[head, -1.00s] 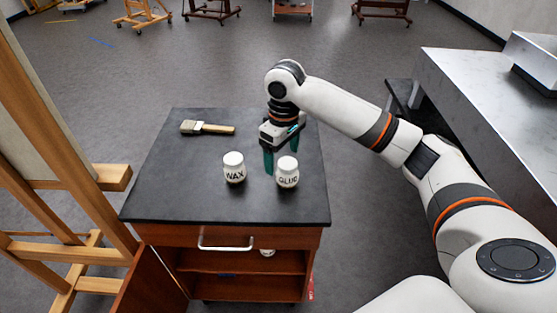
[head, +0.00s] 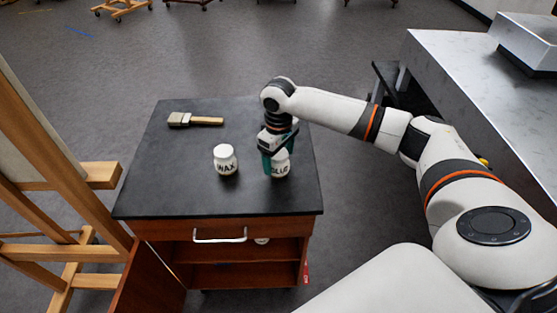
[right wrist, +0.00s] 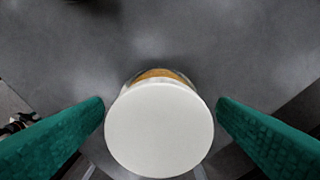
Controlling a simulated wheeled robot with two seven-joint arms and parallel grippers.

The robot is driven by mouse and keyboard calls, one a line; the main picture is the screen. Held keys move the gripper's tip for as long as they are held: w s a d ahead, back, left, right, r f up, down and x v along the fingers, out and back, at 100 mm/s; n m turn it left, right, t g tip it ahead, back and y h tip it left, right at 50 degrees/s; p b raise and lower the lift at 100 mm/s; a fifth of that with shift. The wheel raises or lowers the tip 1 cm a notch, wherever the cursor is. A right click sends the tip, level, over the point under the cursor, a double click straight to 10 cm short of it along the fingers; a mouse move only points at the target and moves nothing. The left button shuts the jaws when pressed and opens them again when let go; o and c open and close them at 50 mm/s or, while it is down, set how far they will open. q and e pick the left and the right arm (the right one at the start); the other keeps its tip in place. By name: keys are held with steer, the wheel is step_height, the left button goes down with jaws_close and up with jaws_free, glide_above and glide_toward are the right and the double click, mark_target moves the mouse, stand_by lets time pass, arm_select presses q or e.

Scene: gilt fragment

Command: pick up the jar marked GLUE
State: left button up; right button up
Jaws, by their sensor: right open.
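The jar marked GLUE (head: 280,169) stands upright on the dark top of the cabinet (head: 180,195), right of its middle. Its upper part is partly hidden by my right gripper (head: 278,160) in the head view. In the right wrist view the jar's round white lid (right wrist: 160,128) lies between the two green fingers, with a visible gap near each. My right gripper is open around the jar from above. The jar marked WAX (head: 225,160) stands upright to the left of the GLUE jar. My left gripper is not in view.
A flat brush (head: 195,120) lies at the back left of the cabinet top. A wooden easel (head: 60,180) stands to the left. A grey metal table (head: 480,110) stands to the right.

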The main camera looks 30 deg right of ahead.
steer(key=shift+f, duration=0.7)
steer(key=shift+r, duration=0.1)
steer(key=c, duration=1.2)
steer(key=shift+o, duration=0.2)
steer(key=shift+w, duration=0.1)
